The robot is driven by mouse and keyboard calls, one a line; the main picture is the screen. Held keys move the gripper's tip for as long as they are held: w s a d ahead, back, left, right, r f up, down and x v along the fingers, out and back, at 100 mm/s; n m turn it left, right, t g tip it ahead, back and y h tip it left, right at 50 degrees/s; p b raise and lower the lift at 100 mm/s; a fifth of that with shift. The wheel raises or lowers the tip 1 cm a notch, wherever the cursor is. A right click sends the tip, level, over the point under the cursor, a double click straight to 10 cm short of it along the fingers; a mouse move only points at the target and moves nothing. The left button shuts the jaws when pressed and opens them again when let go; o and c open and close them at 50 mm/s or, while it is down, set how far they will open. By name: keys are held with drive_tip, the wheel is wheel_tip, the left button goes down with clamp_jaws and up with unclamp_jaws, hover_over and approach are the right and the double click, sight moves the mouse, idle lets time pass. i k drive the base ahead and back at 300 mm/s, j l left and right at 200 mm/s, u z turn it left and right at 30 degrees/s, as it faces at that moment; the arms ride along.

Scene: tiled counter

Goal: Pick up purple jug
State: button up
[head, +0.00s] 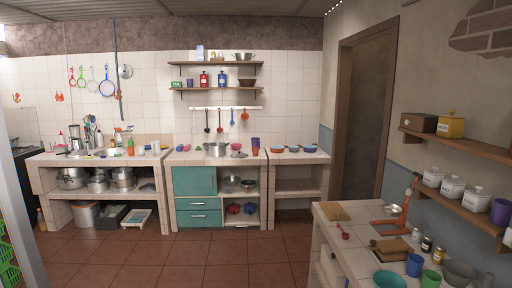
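A purple vessel (501,212) stands upright on the lower wooden shelf at the right edge, beside several white lidded jars; I cannot tell if it has a handle. A second purple vessel (255,142) stands on the far tiled counter, above an orange part. A small purple cup-like item (190,83) is on the lower of the two back-wall shelves. Which of these is the jug is too small to tell. My gripper is not in view.
The near right counter (335,225) holds a cutting board, a red utensil, small jars, a blue cup (414,265), a green cup (431,279) and bowls. The far counter (180,157) carries pots and bowls. The brown tiled floor (200,262) between them is clear. A doorway (362,120) is at the back right.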

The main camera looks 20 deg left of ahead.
sight(255, 142)
drive_tip(key=u, duration=1.25)
